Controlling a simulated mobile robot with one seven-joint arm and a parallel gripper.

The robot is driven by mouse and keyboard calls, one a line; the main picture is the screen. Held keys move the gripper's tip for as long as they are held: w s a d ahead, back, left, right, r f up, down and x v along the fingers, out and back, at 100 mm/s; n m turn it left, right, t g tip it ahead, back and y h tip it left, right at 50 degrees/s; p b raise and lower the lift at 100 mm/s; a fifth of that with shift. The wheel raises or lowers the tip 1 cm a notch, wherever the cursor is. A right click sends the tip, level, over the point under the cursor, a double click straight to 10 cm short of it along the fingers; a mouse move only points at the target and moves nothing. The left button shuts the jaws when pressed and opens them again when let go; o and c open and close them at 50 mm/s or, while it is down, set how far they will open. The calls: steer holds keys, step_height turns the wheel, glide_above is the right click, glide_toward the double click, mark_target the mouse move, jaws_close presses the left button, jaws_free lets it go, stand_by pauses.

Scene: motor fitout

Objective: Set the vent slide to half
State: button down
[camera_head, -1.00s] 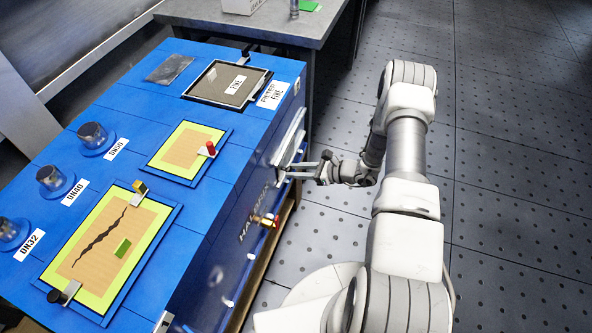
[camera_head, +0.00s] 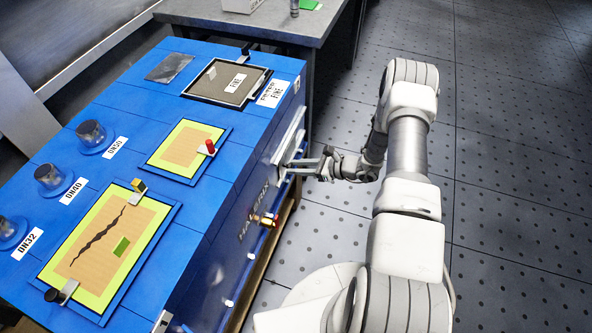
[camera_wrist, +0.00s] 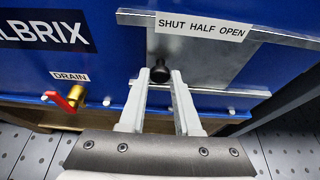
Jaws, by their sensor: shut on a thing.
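The vent slide is a grey metal plate (camera_wrist: 210,52) on the blue cabinet's front, between metal rails. A label (camera_wrist: 200,26) above it reads SHUT HALF OPEN. Its dark round knob (camera_wrist: 160,73) sits below the word SHUT, left of HALF in the wrist view. My gripper (camera_wrist: 160,80) has one finger on each side of the knob and is shut on it. In the head view my gripper (camera_head: 296,168) reaches the cabinet's front from the right; the knob is hidden there.
A brass drain valve with a red handle (camera_wrist: 67,98) sticks out low on the front, left of my gripper. The cabinet top (camera_head: 222,190) carries framed panels and several round glass fittings. The tiled floor (camera_head: 510,180) to the right is clear.

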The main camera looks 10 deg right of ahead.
mark_target(288, 158)
steer(key=shift+w+d+f+b, duration=0.25)
steer(key=shift+w+d+b, duration=0.55)
steer(key=shift+w, duration=0.35)
steer(key=shift+w+d+r, duration=0.2)
steer(key=shift+w+d, duration=0.2)
steer(key=shift+w, duration=0.05)
steer(key=c, duration=0.6)
jaws_free()
steer(key=p+v, duration=0.2)
steer(key=v, duration=1.5)
steer(key=shift+s+r+p, duration=0.15)
steer(key=shift+r+p, duration=0.05)
steer(key=shift+p, duration=0.15)
